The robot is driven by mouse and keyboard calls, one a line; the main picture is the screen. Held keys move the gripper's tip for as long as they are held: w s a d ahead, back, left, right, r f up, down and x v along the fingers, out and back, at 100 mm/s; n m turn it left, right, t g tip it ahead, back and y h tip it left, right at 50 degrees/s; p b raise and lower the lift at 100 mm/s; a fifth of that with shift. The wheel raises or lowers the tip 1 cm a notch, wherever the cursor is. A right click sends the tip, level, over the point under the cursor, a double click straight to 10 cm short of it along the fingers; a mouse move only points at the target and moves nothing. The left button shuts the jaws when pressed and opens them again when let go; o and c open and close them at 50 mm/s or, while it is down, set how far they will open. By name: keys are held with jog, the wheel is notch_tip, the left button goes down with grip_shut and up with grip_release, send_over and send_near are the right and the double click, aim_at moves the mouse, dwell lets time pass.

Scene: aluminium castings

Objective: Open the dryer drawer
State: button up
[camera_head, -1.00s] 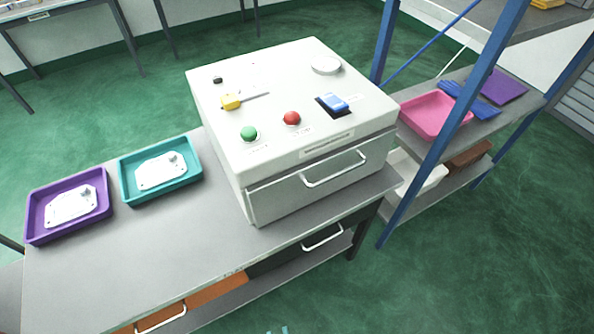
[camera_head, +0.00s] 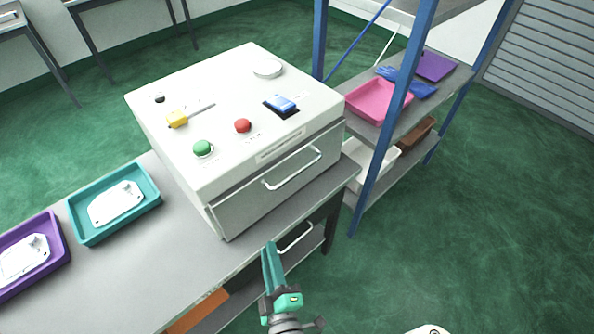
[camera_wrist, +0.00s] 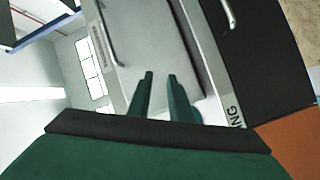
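The dryer (camera_head: 215,115) is a white box with buttons on top, standing on the bench. Its drawer (camera_head: 250,195) has a grey front with a white bar handle (camera_head: 292,170) and looks shut. In the wrist view the drawer front (camera_wrist: 150,35) lies beyond the fingers, and the handle (camera_wrist: 106,38) is at the upper left. My gripper (camera_head: 268,252) is low in front of the bench, below the handle and apart from it. In the wrist view its two teal fingers (camera_wrist: 159,76) are apart with nothing between them.
The grey bench (camera_head: 120,270) carries a teal tray (camera_head: 85,235) and a purple tray (camera_head: 60,250), each with a white casting. Under the bench is another drawer handle (camera_head: 296,240). A blue-posted shelf (camera_head: 372,170) stands right of the dryer. The green floor at right is clear.

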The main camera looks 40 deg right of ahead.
aim_at(298, 170)
jog(key=w+d+r+h, duration=0.2)
jog(key=w+d+r, duration=0.1)
jog(key=d, duration=0.3)
jog(key=w+d+r+h, duration=0.2)
jog(key=w+d+r, duration=0.1)
jog(key=d, duration=0.3)
jog(key=w+d+r+g+h, duration=0.1)
jog(key=w+d+r+h, duration=0.1)
jog(key=w+d, duration=0.3)
jog(key=shift+w+d+r+n, duration=0.3)
jog(key=shift+w+d+r, duration=0.05)
jog(key=shift+d+r, duration=0.1)
jog(key=shift+c, duration=0.3)
grip_shut()
